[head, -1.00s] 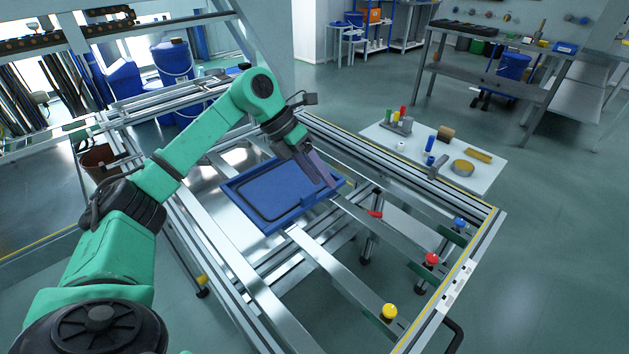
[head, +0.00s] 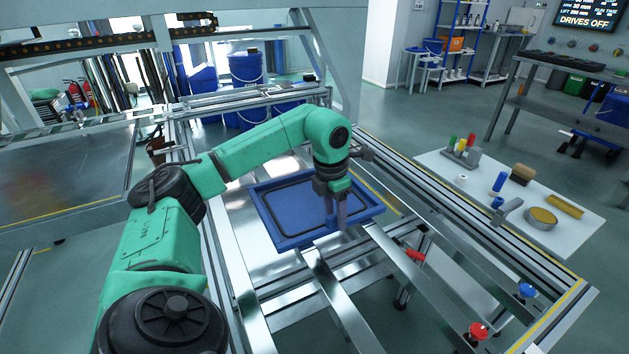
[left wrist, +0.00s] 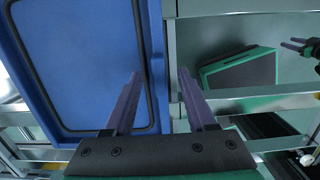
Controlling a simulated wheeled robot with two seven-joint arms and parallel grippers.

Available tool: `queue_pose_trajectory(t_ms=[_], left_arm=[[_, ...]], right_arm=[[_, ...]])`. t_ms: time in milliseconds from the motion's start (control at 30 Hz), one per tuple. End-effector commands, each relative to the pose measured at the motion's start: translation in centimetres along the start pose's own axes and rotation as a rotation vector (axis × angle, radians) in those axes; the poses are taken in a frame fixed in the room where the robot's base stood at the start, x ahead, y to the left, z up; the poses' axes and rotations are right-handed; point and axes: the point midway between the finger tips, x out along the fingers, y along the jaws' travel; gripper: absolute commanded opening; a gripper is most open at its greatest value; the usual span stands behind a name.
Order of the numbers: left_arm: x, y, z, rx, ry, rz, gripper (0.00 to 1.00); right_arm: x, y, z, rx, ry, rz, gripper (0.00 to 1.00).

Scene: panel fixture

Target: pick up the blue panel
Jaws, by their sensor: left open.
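The blue panel (head: 280,213), a shallow tray shape with a raised rim and a black seal line, lies flat on the metal rails of the frame. My left gripper (head: 337,224) is open and points down at the panel's near right edge. In the left wrist view the panel (left wrist: 85,60) fills the left side, and its rim runs between the two fingers of my left gripper (left wrist: 159,73). One finger overlaps the panel's inner side, the other is outside it. I cannot tell whether they touch it. Part of my right gripper (left wrist: 293,44) shows small at the right edge.
Metal rails (head: 340,290) cross the frame under and beside the panel. Red (head: 478,330) and blue (head: 526,290) knobs sit at the near right. A white side table (head: 570,235) with small parts stands right of the frame. A green-edged dark box (left wrist: 240,70) lies lower down.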

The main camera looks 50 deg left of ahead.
Motion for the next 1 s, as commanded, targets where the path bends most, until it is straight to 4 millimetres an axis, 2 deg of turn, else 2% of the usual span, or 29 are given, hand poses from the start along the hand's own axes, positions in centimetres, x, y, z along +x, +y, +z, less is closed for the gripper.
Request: queue_pose_trajectory(t_ms=[33,100,300,333,467,500,1000], left_arm=[[1.13,-0.03,-0.04,0.000,0.001,-0.001,0.56],[1.90,-0.04,-0.05,0.001,0.001,-0.001,0.56],[2.03,-0.05,0.02,0.001,-0.001,-0.001,0.56],[2.02,-0.06,0.02,0.001,-0.002,-0.001,0.52],[2.00,-0.06,0.03,0.001,-0.002,-0.001,0.03],[2.00,-0.06,0.03,0.001,-0.002,-0.001,0.00],[1.98,-0.04,0.03,0.001,-0.002,0.000,0.00]], right_arm=[[0.01,0.00,-0.28,0.001,0.002,0.000,0.50],[-0.26,-0.02,-0.55,0.003,0.002,-0.001,0.50],[-0.43,-0.03,-0.60,0.003,0.000,-0.001,0.50],[-0.43,-0.03,-0.60,0.003,0.001,-0.001,0.50],[-0.42,-0.03,-0.60,0.003,0.001,-0.001,0.50],[-0.42,-0.04,-0.60,0.003,0.001,-0.001,0.50],[-0.41,-0.08,-0.62,0.002,0.001,-0.001,0.50]])
